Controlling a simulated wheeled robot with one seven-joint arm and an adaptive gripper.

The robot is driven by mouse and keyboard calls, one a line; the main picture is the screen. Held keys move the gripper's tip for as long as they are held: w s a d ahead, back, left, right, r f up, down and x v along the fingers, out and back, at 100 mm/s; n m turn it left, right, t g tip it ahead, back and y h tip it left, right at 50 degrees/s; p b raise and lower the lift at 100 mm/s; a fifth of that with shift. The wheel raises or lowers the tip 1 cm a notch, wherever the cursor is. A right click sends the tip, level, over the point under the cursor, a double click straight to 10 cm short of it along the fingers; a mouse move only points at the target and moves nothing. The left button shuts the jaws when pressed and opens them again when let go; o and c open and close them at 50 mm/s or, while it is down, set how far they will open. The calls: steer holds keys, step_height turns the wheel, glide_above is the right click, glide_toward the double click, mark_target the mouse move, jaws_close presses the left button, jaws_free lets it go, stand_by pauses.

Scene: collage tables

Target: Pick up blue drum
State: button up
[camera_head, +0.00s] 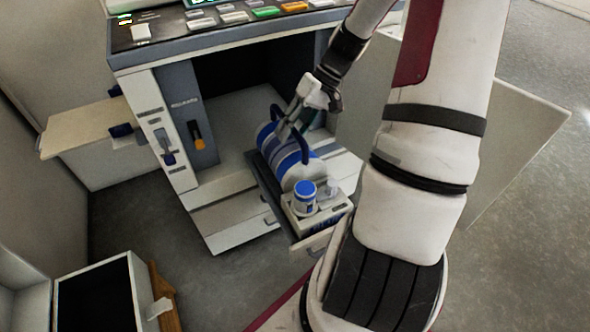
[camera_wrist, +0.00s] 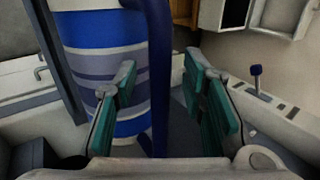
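The blue drum (camera_head: 290,160) is a white cylinder with blue bands and a dark blue arched handle, lying in the pulled-out drawer of the copier. In the wrist view the drum (camera_wrist: 92,45) shows blue, white and grey stripes at the left, and its handle (camera_wrist: 160,70) runs upright between my fingers. My gripper (camera_head: 287,128) is at the handle, over the drum. In the wrist view its two teal-padded fingers are apart, one on each side of the handle. The handle looks nearer the left finger; I cannot tell if they touch.
The drawer tray (camera_head: 322,224) also holds a small blue-capped white bottle (camera_head: 305,198) in front of the drum. The copier (camera_head: 185,125) has an open bay behind the drawer. A side tray (camera_head: 80,128) juts left. An open box (camera_head: 95,295) stands lower left.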

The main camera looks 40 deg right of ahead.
jaws_close()
steer(key=shift+r, duration=0.1)
